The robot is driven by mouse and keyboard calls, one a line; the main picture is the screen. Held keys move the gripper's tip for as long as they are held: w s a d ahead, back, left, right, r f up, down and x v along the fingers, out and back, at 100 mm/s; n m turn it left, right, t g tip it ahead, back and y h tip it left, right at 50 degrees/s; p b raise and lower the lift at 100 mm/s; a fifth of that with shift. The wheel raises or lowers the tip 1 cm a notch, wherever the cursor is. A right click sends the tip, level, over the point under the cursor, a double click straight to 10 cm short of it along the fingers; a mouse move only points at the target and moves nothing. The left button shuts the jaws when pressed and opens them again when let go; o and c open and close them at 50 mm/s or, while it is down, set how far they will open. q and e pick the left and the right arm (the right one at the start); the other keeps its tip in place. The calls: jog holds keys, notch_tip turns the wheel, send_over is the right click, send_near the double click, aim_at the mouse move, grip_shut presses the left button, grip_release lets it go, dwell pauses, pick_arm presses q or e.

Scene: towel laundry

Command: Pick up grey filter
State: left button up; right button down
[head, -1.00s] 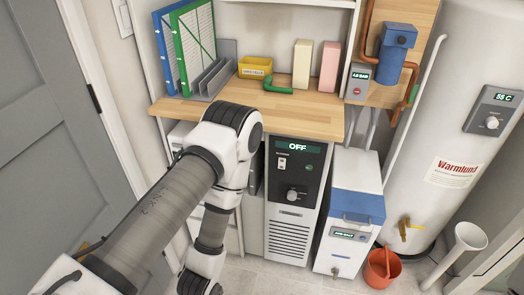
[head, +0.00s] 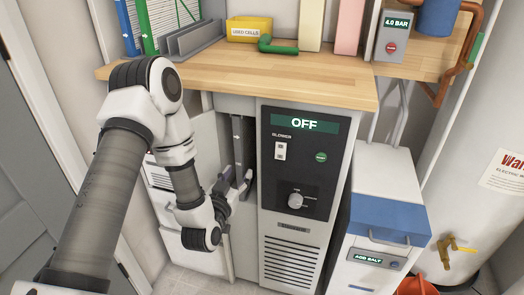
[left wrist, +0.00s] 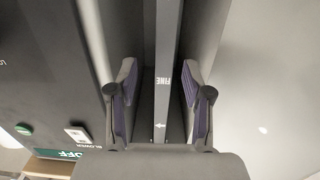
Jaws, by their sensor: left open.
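The grey filter (head: 238,140) stands upright in a narrow slot at the left side of the blower unit, its thin edge facing out. In the left wrist view its edge (left wrist: 168,50) carries the word FINE and an arrow. My left gripper (head: 243,185) is at the slot opening in the head view. In the left wrist view the open left gripper (left wrist: 160,95) has one finger on each side of the filter edge, with gaps visible between. The filter's depth inside the slot is hidden. My right gripper is not in view.
The blower unit (head: 285,235) reads OFF. The salt box (head: 385,215) stands to the right. A grey-white door panel (head: 190,140) stands left of the slot.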

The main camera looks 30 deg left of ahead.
aim_at(245, 154)
pick_arm(q)
jog(key=shift+w+a+r, duration=0.4)
jog(key=shift+w+r, duration=0.15)
jog(key=shift+w, duration=0.2)
jog(key=b+x, duration=0.1)
jog(key=x, duration=0.5)
jog(key=shift+w+r, duration=0.15)
jog(key=shift+w, duration=0.2)
grip_shut()
